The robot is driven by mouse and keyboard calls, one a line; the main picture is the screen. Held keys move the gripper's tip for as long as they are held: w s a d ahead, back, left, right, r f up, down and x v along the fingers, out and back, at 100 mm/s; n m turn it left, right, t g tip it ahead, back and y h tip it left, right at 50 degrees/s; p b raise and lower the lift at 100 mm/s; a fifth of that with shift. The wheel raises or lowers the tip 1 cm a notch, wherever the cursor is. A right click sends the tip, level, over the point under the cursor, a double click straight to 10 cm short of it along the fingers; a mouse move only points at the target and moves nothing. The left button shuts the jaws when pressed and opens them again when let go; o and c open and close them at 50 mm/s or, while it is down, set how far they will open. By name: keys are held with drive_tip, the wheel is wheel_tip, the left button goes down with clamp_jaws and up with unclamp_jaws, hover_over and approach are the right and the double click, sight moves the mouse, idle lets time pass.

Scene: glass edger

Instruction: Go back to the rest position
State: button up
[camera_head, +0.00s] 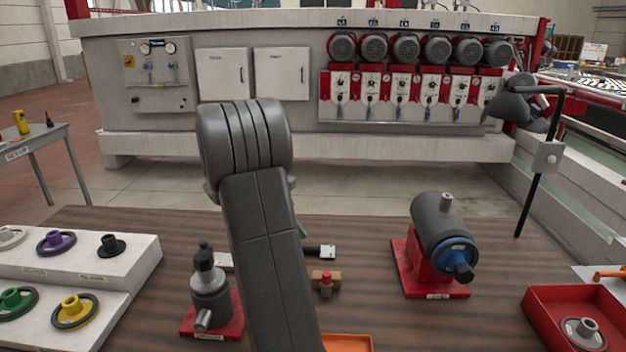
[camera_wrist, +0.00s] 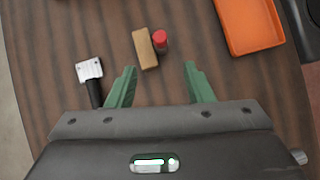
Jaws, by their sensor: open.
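My gripper (camera_wrist: 160,84) shows in the wrist view with two green fingers spread apart and nothing between them. It is above the brown wooden table (camera_wrist: 60,30). A tan block (camera_wrist: 145,50) and a small red-capped item (camera_wrist: 160,40) lie just beyond the fingertips, apart from them. In the head view my arm stands in the middle and hides most of the gripper. The tan block (camera_head: 332,276) and the red-capped item (camera_head: 326,284) show right of the arm.
A dark-handled tool (camera_wrist: 91,76) lies left of the fingers. An orange tray (camera_head: 348,343) is near the front edge. A grey device on a red base (camera_head: 210,290) stands left of my arm, a motor-like unit (camera_head: 440,235) right. A white stepped stand (camera_head: 130,262) holds coloured wheels.

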sight(324, 273)
drive_tip(key=p+x, duration=0.1)
drive_tip(key=x, duration=1.1)
drive_tip(key=shift+s+d+f, duration=0.1)
drive_tip(key=shift+d+f, duration=0.1)
drive_tip(key=shift+r+p, duration=0.35)
drive_tip(key=shift+a+f, duration=0.1)
drive_tip(key=shift+a+f+b, duration=0.1)
drive_tip(key=shift+b, duration=0.2)
drive_tip(key=b+v, duration=0.1)
drive_tip(key=v, duration=1.3)
drive_tip(key=p+x, duration=0.1)
drive_tip(key=x, duration=1.3)
wheel_tip(324, 273, up, 4)
drive_tip(key=p, duration=0.3)
drive_tip(key=shift+r+p, duration=0.35)
drive_tip(key=shift+r, duration=0.9)
